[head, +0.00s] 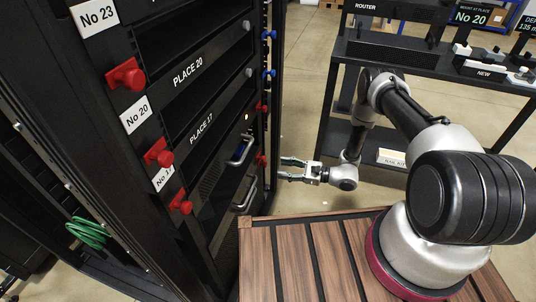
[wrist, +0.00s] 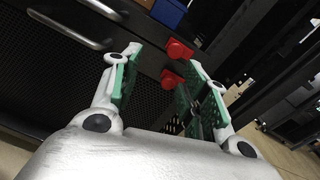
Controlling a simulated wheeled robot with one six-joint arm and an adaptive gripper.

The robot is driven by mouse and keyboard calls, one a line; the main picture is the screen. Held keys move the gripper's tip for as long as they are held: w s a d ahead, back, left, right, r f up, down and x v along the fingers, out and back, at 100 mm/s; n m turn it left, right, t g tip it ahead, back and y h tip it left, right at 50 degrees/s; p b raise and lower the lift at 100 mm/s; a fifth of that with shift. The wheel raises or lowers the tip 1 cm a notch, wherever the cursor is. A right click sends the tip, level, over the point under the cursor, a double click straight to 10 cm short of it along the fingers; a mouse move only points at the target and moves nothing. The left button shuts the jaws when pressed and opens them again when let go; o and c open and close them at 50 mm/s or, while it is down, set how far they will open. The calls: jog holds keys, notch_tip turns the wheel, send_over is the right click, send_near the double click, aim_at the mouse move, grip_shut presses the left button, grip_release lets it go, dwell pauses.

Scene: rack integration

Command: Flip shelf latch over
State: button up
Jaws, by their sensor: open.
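Red shelf latches sit on the rack (head: 222,205). Three large ones show on the near post in the head view: an upper latch (head: 126,74), a middle latch (head: 160,153) and a lower latch (head: 181,203). Smaller red latches sit on the far post, one higher (head: 262,107) and one lower (head: 261,159). My gripper (head: 280,168) is open and empty, pointing at the rack near the lower far-post latch. In the wrist view, two red latches (wrist: 178,50) (wrist: 172,78) show beyond and between the green-padded fingers (wrist: 164,62). I see no clear contact with them.
Blue latches (head: 269,73) sit higher on the far post. Silver drawer handles (head: 244,193) stick out of the rack left of my gripper. A dark shelf table (head: 420,77) with small parts stands at the back right. Open floor lies between.

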aim_at(265, 159)
jog(key=shift+t, duration=0.6)
jog(key=x, duration=0.2)
jog(key=r+x, duration=0.1)
jog(key=x, duration=0.2)
jog(key=w+x, duration=0.1)
jog(key=x, duration=0.2)
jog(key=shift+w+d+r, duration=0.1)
jog(key=shift+d+r, duration=0.05)
jog(key=shift+r, duration=0.05)
